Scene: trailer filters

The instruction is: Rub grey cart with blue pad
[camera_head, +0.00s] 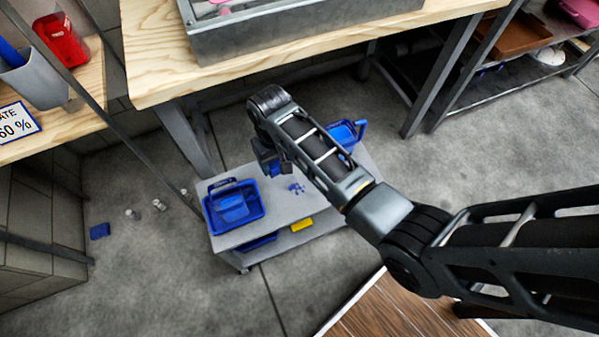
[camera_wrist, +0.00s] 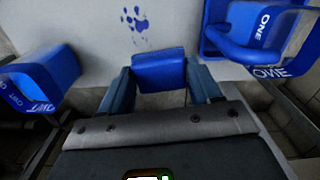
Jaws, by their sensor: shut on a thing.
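The grey cart (camera_head: 252,231) stands on the floor below my arm, with a flat grey top. A blue paw-shaped mark (camera_head: 296,188) shows on its top, and it also shows in the wrist view (camera_wrist: 136,20). My gripper (camera_wrist: 159,76) is shut on the blue pad (camera_wrist: 160,68), which sits between the two fingers over the cart top, near the paw mark. I cannot tell whether the pad touches the top. In the head view my arm partly hides the gripper and pad.
A blue basket (camera_head: 234,208) stands on the cart's left part, and another blue basket (camera_head: 346,133) at its far right. A yellow thing (camera_head: 301,224) lies on the lower shelf. A wooden workbench (camera_head: 152,62) stands behind. A blue block (camera_head: 100,231) lies on the floor at left.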

